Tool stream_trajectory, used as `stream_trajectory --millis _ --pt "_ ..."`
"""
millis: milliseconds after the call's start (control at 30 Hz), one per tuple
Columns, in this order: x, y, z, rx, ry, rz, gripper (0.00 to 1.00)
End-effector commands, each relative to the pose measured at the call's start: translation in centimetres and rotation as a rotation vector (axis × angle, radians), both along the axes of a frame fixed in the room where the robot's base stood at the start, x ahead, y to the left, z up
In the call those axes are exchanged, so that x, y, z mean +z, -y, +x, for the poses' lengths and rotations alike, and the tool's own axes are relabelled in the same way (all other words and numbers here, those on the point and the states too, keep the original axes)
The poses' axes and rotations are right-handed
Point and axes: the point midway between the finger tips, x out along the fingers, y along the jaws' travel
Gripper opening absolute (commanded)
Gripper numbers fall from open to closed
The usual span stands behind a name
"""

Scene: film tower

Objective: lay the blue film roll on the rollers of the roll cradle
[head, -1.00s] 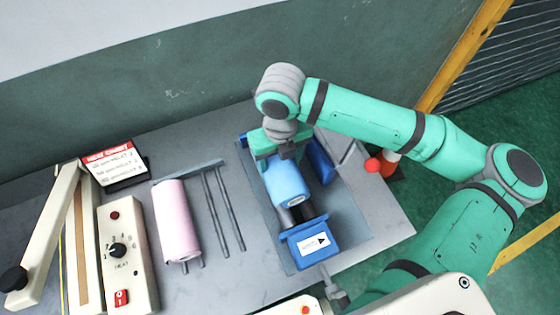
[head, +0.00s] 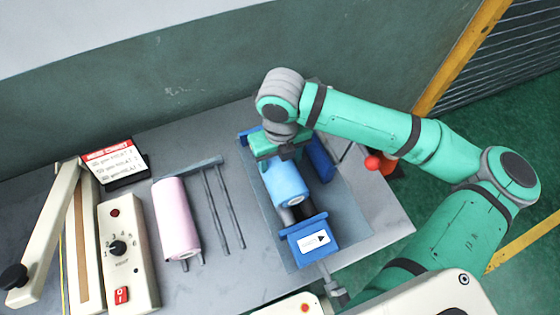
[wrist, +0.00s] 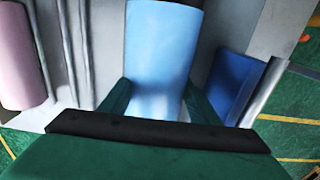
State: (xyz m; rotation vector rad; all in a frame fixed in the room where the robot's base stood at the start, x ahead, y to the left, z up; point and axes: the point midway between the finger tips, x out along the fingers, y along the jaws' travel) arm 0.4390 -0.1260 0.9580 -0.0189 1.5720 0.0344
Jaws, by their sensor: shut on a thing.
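The blue film roll (head: 286,183) is in my gripper (head: 283,160), with its long axis running from back to front. In the wrist view the roll (wrist: 160,50) sits between the two green fingers (wrist: 158,98), which are shut on it. The roll cradle (head: 311,238) is a blue frame with a labelled front plate, and dark rollers show just beyond the roll's front end. The roll is over the cradle, in line with the rollers. My gripper hides the roll's back end. I cannot tell whether the roll touches the rollers.
A pink roll (head: 176,220) lies on a rack with bare rods (head: 222,208) to the left. A control box (head: 126,255) and a sealer arm (head: 42,225) stand farther left, with a sign (head: 115,162) behind. A red ball knob (head: 373,162) is right of the cradle.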

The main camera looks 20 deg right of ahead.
Motion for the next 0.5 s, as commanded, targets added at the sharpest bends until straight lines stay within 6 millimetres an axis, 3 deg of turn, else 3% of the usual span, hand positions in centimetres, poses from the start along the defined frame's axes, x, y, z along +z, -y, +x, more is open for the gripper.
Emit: stream_trajectory --millis 300,333,400,500 --pt "-0.48 0.0 0.03 0.0 0.001 0.0 0.13" --pt "-0.49 0.0 0.03 0.0 0.001 0.0 0.58" --pt "-0.48 0.0 0.03 0.0 0.001 0.0 0.75" --pt "-0.49 0.0 0.02 0.0 0.001 0.0 0.78"
